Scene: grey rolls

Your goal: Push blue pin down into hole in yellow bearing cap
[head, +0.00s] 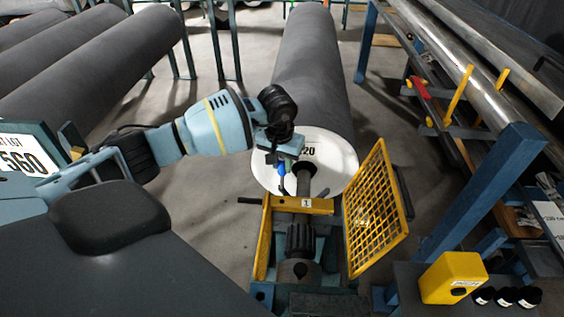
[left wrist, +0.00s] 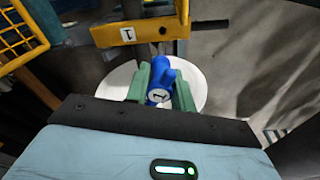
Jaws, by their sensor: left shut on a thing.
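The blue pin (head: 281,169) is held by my left gripper (head: 282,160) just behind the yellow bearing cap (head: 304,204). In the left wrist view, my green fingers (left wrist: 161,92) are shut on both sides of the blue pin (left wrist: 161,75), whose head carries a "1". The yellow cap (left wrist: 125,34), also marked "1", lies across the shaft beyond the pin. The pin's lower end points down near the cap. I cannot tell whether its tip is in a hole. My right gripper is not in view.
A large grey roll (head: 311,65) with a white end disc (head: 338,160) lies behind the cap. A yellow mesh guard (head: 376,211) stands open right of it. A yellow box (head: 453,277) and blue rack post (head: 490,187) are further right.

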